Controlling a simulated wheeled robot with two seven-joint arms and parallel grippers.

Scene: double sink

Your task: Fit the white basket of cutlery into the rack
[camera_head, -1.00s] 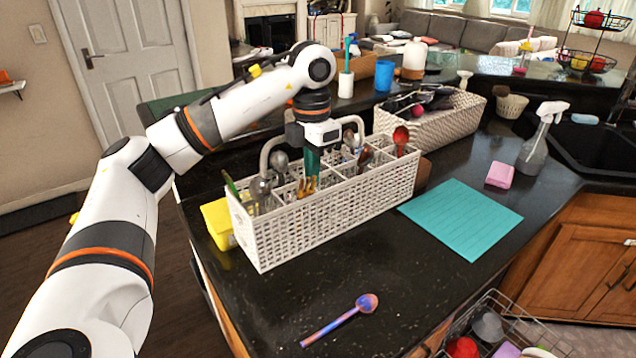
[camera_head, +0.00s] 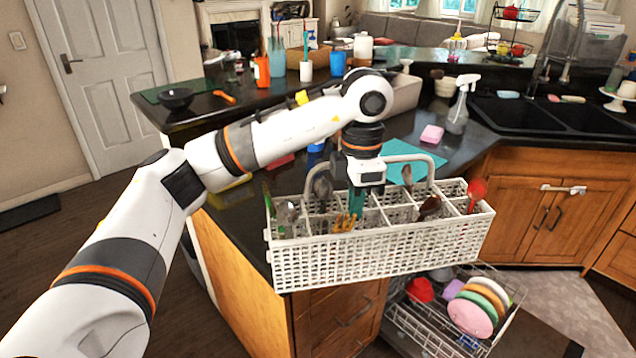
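The white basket of cutlery (camera_head: 375,258) is a long lattice caddy with an arched handle. Spoons, forks and other pieces, including a red spoon (camera_head: 476,192), stand in its compartments. My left gripper (camera_head: 357,192) reaches down at the middle of the handle and appears shut on it; its fingertips are partly hidden. My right gripper is not in view.
The dark counter (camera_head: 235,225) lies behind the basket, with a teal mat (camera_head: 418,162), a pink sponge (camera_head: 432,133) and a spray bottle (camera_head: 461,105) on it. Wooden cabinets (camera_head: 540,215) stand right of the rack. Some floor is open at the lower right.

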